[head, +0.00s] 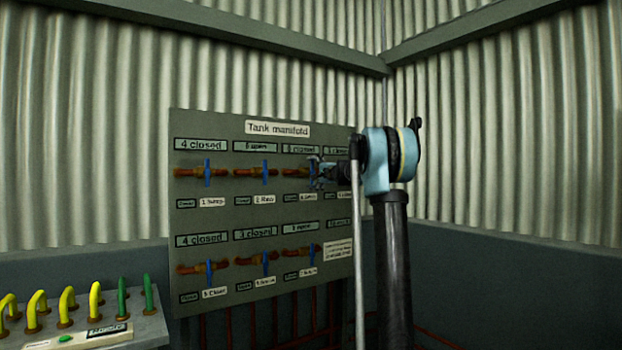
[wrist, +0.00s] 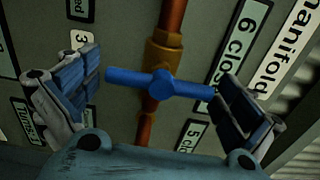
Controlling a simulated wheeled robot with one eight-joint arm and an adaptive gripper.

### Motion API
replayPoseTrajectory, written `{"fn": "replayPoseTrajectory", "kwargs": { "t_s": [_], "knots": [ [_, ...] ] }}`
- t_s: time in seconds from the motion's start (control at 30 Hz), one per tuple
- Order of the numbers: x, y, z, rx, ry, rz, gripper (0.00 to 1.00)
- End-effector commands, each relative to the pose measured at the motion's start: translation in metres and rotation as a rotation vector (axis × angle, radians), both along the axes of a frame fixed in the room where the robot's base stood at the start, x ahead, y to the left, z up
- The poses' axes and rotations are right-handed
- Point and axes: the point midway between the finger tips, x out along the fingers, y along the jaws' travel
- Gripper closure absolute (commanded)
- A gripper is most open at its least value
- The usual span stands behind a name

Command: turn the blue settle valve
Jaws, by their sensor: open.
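The blue valve handle (wrist: 160,84) lies crosswise on a copper pipe with a brass fitting in the wrist view. A plate beside it reads "6 closed", and a small tag shows a 3; the settle name is not readable. My gripper (wrist: 160,88) is open, with one finger on each side of the handle's ends. The handle's right end is very close to the right finger; I cannot tell if they touch. In the head view my gripper (head: 318,172) is at the third valve of the top row and hides most of that handle.
The Tank manifold panel (head: 225,218) carries two rows of pipes with blue valves, including a top-row neighbour (head: 265,172) and one below (head: 312,252). A console (head: 95,335) with yellow and green levers stands at lower left. Corrugated walls close the corner behind.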

Motion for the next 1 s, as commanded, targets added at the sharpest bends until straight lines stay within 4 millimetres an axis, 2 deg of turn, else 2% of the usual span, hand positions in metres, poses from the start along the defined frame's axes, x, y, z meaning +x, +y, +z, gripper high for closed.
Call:
{"fn": "replayPoseTrajectory", "kwargs": {
  "t_s": [0.6, 0.8, 1.0],
  "knots": [
    [-0.082, -0.049, -0.001, 0.000, 0.001, -0.002, 0.00],
    [-0.096, -0.056, -0.002, 0.000, 0.001, -0.002, 0.00],
    [-0.098, -0.058, -0.002, 0.000, 0.001, -0.001, 0.00]
  ]
}}
